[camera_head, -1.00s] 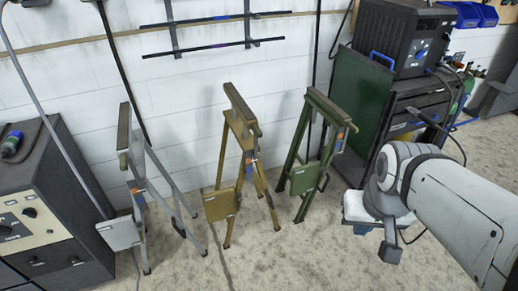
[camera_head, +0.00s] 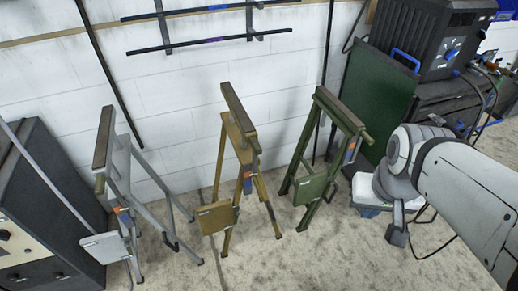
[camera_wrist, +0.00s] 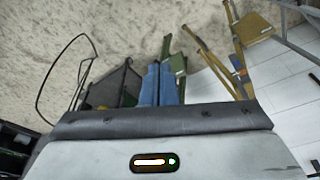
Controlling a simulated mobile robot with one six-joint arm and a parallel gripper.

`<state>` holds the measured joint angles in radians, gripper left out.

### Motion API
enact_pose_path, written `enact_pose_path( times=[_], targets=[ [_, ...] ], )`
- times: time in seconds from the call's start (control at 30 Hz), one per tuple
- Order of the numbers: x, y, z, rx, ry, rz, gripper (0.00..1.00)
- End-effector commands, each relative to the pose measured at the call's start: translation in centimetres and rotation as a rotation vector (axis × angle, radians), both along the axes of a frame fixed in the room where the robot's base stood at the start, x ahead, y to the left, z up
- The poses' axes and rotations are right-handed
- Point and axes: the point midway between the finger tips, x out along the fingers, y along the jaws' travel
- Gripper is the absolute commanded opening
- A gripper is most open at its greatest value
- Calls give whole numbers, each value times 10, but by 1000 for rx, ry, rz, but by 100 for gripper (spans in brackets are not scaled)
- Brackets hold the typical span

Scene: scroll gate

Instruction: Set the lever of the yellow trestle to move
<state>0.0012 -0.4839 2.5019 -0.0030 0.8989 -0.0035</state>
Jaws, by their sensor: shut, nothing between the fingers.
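The yellow trestle (camera_head: 235,118) stands upright on the floor in the middle of the head view, between a grey and a green trestle. A small orange and blue part (camera_head: 247,180) sits on its right-hand leg and may be the lever; its setting is too small to read. A yellow plate (camera_head: 217,217) hangs low on its front. In the wrist view the yellow trestle (camera_wrist: 243,42) shows at the upper right. My gripper (camera_wrist: 159,84) has its blue fingers together and empty. It is well right of the yellow trestle in the head view, mostly hidden by my arm.
The grey trestle (camera_head: 118,170) stands left and the green trestle (camera_head: 325,145) right, nearer my arm. A dark cabinet (camera_head: 45,215) is at the left edge. A green panel (camera_head: 370,100) and a black machine (camera_head: 425,40) stand at right. Floor (camera_head: 300,265) in front is clear.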

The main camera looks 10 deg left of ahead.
Motion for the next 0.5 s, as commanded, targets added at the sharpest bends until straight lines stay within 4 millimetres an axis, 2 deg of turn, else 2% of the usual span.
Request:
enact_pose_path(
  times=[0.23,0.3,0.37,0.47,0.5],
  targets=[
    [1,0,-1,0,-1,-1,0],
    [7,0,-7,0,-8,-8,0],
    [18,1,-16,-1,-26,-25,0],
    [51,3,-42,1,-80,-68,0],
    [68,5,-56,5,-110,-87,0]
  ],
)
